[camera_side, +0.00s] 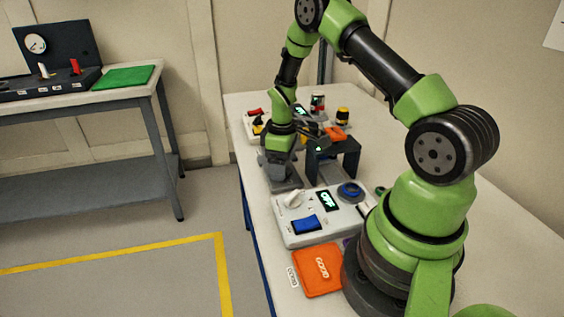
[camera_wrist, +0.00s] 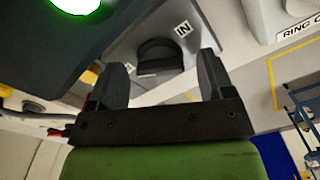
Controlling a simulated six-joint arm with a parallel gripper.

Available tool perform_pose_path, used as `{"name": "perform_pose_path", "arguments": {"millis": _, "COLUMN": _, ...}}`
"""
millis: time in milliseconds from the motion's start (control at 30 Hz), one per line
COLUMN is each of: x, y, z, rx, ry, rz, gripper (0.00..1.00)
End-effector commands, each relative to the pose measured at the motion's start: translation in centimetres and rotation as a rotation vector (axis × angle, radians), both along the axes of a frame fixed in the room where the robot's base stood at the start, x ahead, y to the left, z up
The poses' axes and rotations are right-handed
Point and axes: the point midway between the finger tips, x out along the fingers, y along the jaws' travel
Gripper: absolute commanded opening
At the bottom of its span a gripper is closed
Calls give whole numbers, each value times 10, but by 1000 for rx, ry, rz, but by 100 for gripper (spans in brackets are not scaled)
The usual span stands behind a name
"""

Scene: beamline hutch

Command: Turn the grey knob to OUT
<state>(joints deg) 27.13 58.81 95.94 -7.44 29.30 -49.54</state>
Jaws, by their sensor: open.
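The grey knob (camera_wrist: 158,52) shows in the wrist view as a dark, rounded block on a grey panel (camera_wrist: 128,38). An "IN" label (camera_wrist: 182,28) sits just beyond it, up and to the right. A second label at the left finger is partly covered and I cannot read it. My gripper (camera_wrist: 162,66) is open, with one finger on each side of the knob; I cannot tell whether either touches it. In the side view my gripper (camera_side: 279,163) is low over a grey unit (camera_side: 287,185) and hides the knob there.
A dark stand (camera_side: 345,158) is close right of my gripper. Nearer are a white control box (camera_side: 315,233) with a white knob, blue switch and "OFF" display, and an orange pad (camera_side: 318,270). Another switch box (camera_side: 250,128), jars and a lit green lamp (camera_wrist: 76,4) are around.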

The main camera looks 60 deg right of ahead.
Motion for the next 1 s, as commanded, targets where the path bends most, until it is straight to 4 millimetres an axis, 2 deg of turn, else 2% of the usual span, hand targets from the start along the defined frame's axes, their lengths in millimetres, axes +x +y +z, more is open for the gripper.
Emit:
{"name": "perform_pose_path", "arguments": {"millis": 167, "x": 1, "y": 0, "z": 12, "rx": -1, "ry": -3, "rz": 0, "gripper": 74}}
{"name": "perform_pose_path", "arguments": {"millis": 400, "x": 1, "y": 0, "z": 59, "rx": -3, "ry": -6, "rz": -1, "gripper": 74}}
{"name": "perform_pose_path", "arguments": {"millis": 600, "x": 1, "y": 0, "z": 90, "rx": -2, "ry": -4, "rz": -1, "gripper": 74}}
{"name": "perform_pose_path", "arguments": {"millis": 733, "x": 0, "y": 0, "z": 98, "rx": -1, "ry": -1, "rz": 1, "gripper": 74}}
{"name": "perform_pose_path", "arguments": {"millis": 1000, "x": 0, "y": 0, "z": 100, "rx": 0, "ry": 0, "rz": 1, "gripper": 74}}
